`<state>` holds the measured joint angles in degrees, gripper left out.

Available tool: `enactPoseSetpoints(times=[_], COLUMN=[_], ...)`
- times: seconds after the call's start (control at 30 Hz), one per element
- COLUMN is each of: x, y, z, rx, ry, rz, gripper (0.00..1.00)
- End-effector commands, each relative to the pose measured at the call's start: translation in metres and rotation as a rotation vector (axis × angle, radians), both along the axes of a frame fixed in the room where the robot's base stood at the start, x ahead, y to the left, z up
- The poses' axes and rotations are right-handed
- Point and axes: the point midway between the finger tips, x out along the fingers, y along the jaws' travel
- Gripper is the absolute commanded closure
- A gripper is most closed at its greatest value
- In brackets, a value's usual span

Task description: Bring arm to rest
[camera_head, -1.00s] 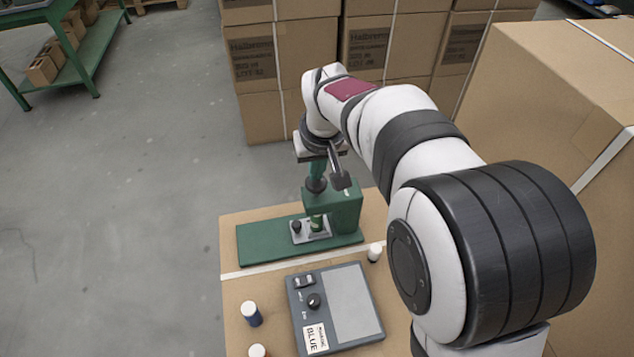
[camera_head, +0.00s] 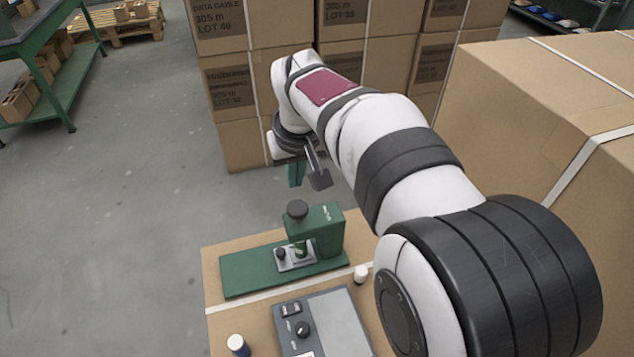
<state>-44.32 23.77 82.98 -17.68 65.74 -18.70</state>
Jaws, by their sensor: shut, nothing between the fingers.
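My gripper (camera_head: 296,176) hangs at the end of my white and dark grey arm, left of the picture's middle. Its green fingers point down and are shut and empty, partly covered by a dark grey part beside them. The gripper is in the air above the green press (camera_head: 318,234), apart from its black knob (camera_head: 297,209). The press stands on a green base with a small metal plate under its head.
Stacked cartons (camera_head: 235,135) are behind; a large carton (camera_head: 540,100) is at right.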

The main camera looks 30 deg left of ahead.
Motion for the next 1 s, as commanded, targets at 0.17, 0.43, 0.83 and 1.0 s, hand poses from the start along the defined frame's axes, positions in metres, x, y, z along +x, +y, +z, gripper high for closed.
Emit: enactPoseSetpoints(times=[0.17, 0.43, 0.83, 1.0], x=[0.0, -0.004, -0.2, -0.224], y=[0.0, -0.067, -0.305, -0.31], z=[0.0, 0.011, -0.026, -0.038], rx=[0.0, 0.0, 0.066, 0.075], ry=[0.0, 0.055, 0.401, 0.437], rz=[0.0, -0.169, -1.151, -1.237], gripper=[1.0, 1.0, 1.0, 1.0])
